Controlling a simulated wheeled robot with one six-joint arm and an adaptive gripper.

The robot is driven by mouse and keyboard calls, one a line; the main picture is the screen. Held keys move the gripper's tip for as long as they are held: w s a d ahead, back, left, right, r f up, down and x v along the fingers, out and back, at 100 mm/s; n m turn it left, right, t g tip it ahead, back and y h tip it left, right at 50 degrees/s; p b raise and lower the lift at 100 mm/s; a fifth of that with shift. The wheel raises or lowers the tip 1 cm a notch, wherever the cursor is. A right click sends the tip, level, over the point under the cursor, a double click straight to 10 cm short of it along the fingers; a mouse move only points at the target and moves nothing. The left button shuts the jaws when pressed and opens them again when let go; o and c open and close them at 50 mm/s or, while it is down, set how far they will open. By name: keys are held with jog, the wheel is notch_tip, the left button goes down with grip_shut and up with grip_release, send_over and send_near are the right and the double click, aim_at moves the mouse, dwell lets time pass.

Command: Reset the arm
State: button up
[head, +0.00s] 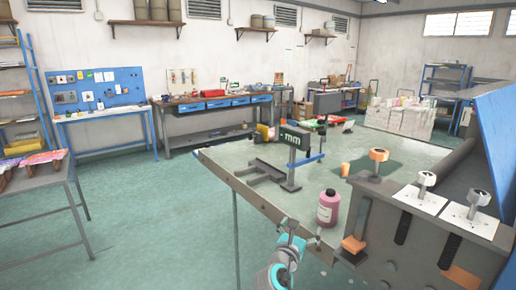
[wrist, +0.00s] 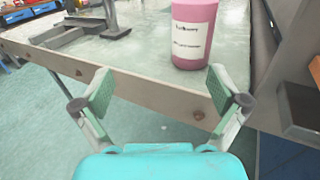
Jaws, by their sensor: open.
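My gripper (wrist: 160,92) is open and empty in the wrist view, its two green-padded fingers spread apart in front of the table edge. In the head view my gripper (head: 301,236) is at the bottom middle, close to the front edge of the work table (head: 225,172). A pink bottle (head: 327,207) with a white label stands upright on the table near that edge. In the wrist view the pink bottle (wrist: 193,32) is beyond the fingers, apart from them.
A dark metal stand (head: 290,165) is on the table, left of the bottle. A grey machine (head: 420,225) with orange-and-metal knobs is at the right. A blue pegboard (head: 95,90) and a workbench (head: 210,105) line the back wall.

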jog(key=s+d+f+m+y, duration=0.2)
jog(key=s+f+m+y, duration=0.2)
jog(key=s+f, duration=1.15)
jog(key=s+d+f+m+g+y, duration=0.1)
jog(key=s+f+m, duration=0.35)
jog(key=s, duration=0.35)
jog(key=s+f+m+y, duration=0.25)
jog(key=s+f, duration=0.25)
jog(key=s, duration=0.4)
jog(key=s+d+r+m, duration=0.15)
jog(key=s+m, duration=0.75)
jog(key=s, duration=0.9)
jog(key=s+r+m, duration=1)
jog(key=s, duration=0.3)
jog(key=shift+s+d+r, duration=0.3)
jog(key=shift+s, duration=0.05)
